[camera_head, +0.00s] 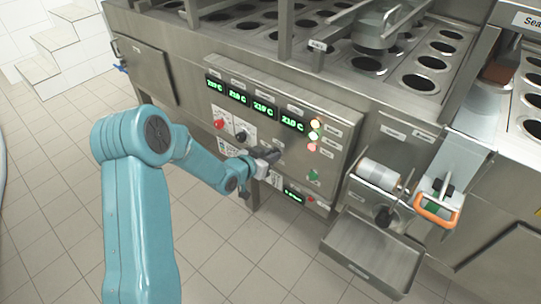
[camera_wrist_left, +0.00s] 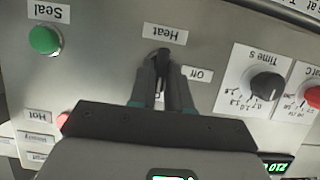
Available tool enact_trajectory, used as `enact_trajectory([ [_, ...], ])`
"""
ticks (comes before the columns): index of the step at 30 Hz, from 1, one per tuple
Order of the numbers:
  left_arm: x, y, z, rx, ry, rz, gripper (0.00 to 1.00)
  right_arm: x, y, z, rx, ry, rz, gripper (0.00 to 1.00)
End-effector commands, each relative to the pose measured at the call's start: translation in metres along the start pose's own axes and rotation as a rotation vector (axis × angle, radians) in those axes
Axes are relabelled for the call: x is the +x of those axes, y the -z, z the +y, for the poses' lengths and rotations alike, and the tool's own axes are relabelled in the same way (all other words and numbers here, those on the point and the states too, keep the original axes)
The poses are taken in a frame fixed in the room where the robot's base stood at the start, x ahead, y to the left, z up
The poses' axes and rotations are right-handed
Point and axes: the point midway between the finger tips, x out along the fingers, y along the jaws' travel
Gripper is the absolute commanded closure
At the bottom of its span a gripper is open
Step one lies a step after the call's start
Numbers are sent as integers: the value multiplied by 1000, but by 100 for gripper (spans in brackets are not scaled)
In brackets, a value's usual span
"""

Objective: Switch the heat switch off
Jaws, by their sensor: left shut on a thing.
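The heat switch is a small black knob (camera_wrist_left: 161,60) on the grey control panel, under the upside-down "Heat" label (camera_wrist_left: 165,33) in the left wrist view. An "Off" label (camera_wrist_left: 197,74) sits just right of it. My left gripper (camera_wrist_left: 163,80) has its two fingers on either side of the knob and is shut on it. The fingers hide part of the knob, so its exact setting is hard to tell. In the head view my left gripper (camera_head: 268,157) is against the lower part of the panel and covers the switch. My right gripper is not in view.
A black time knob (camera_wrist_left: 267,85) and a red knob (camera_wrist_left: 312,96) lie right of the switch in the wrist view; a green seal button (camera_wrist_left: 44,40) lies left. Green temperature displays (camera_head: 263,108) line the panel. An orange handle (camera_head: 436,214) stands at right. Tiled floor is clear.

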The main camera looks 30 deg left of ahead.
Motion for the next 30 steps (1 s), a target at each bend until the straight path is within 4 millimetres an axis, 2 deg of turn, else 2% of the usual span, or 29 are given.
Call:
enact_trajectory([
  [11, -1, 1, -3, -190, -78, -4, 100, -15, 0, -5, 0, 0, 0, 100],
  [21, -1, 0, -6, -485, -200, -4, 100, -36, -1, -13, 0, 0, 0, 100],
  [30, 1, -5, -9, -749, -308, -4, 100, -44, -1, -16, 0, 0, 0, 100],
])
